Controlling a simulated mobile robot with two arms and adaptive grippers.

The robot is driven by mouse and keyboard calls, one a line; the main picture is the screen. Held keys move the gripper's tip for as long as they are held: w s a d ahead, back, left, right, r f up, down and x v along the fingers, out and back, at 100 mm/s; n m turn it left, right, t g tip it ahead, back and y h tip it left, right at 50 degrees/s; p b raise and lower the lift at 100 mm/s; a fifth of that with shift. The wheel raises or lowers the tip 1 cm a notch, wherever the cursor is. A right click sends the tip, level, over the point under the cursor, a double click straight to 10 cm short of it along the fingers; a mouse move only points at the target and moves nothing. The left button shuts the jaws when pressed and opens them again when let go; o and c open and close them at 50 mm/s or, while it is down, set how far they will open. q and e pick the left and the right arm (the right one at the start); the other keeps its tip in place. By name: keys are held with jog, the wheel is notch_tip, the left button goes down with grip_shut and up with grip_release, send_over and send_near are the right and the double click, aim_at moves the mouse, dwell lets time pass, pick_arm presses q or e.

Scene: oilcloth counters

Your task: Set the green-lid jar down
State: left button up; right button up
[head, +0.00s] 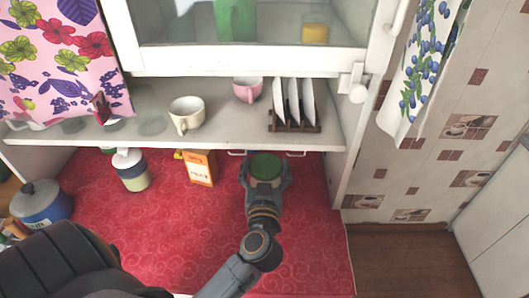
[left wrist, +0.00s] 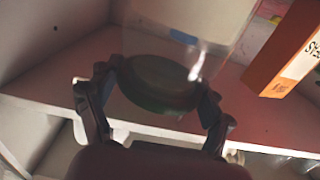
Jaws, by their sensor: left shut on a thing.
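The green-lid jar (head: 265,166) is at the right part of the red counter, just in front of the shelf edge in the head view. Its round green lid faces up and my gripper hides most of its body. My left gripper (head: 266,176) is shut on it, a finger on each side. In the left wrist view, the fingers of my left gripper (left wrist: 157,92) flank the dark green lid of the jar (left wrist: 160,82), with its clear body beyond. I cannot tell whether its base touches the counter. My right gripper is not in view.
An orange box (head: 199,168) and a white-lidded jar (head: 131,170) stand left on the red counter (head: 160,215). A blue pot (head: 41,203) is at far left. The shelf (head: 222,128) above holds cups and a plate rack (head: 294,125). Counter right of the gripper is clear.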

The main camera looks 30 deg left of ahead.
aim_at(266, 154)
pick_arm(q)
jog(key=shift+w+a+r, duration=0.1)
jog(key=shift+w+a, duration=0.05)
jog(key=shift+w, duration=0.15)
jog(key=shift+w+a, duration=0.15)
jog(key=shift+w, duration=0.1)
jog(key=x, duration=0.2)
jog(key=shift+w+a+r, duration=0.1)
jog(key=shift+w+a, duration=0.1)
jog(key=shift+w, duration=0.1)
jog(key=shift+w+a+f, duration=0.1)
jog(key=shift+w+f, duration=0.1)
jog(key=shift+f, duration=0.25)
jog(key=shift+w+a+f, duration=0.15)
jog(key=shift+w+f, duration=0.05)
jog(key=shift+f, duration=0.3)
jog(key=shift+s+d+r, duration=0.1)
jog(key=shift+s, duration=0.05)
jog(key=o, duration=1.8)
jog(key=shift+f, duration=0.25)
jog(key=shift+c, duration=0.2)
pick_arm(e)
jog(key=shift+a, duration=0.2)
pick_arm(q)
jog(key=shift+r, duration=0.15)
